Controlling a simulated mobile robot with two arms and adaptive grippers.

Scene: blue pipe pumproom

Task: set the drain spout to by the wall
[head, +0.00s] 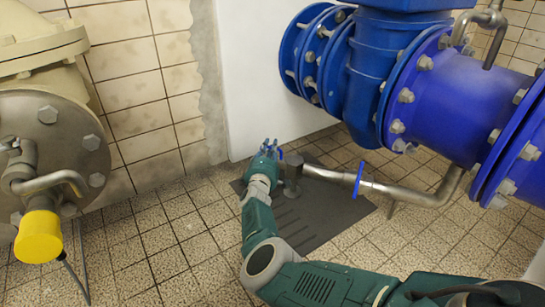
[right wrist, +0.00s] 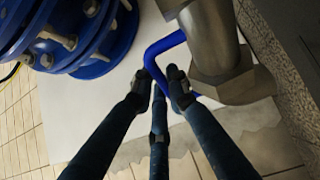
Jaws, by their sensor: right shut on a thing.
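A blue bent tube, apparently the drain spout (right wrist: 163,44), curves out beside a grey metal fitting in the right wrist view. My right gripper (right wrist: 160,82) is shut on this tube, with its dark fingers around it. In the head view my right gripper (head: 268,147) is low down near the foot of the white wall panel. Only a small blue bit of the spout shows there, beside the fingers and next to a dark upright fitting (head: 292,176). The rest is hidden by the gripper. My left gripper is not in view.
A metal pipe (head: 414,193) with a blue lever (head: 358,180) runs right from the fitting. Large blue flanged pipes (head: 440,95) stand above right. A cream flanged pipe (head: 45,70) with a yellow cap (head: 39,237) is at left. Tiled floor (head: 170,245) is clear between.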

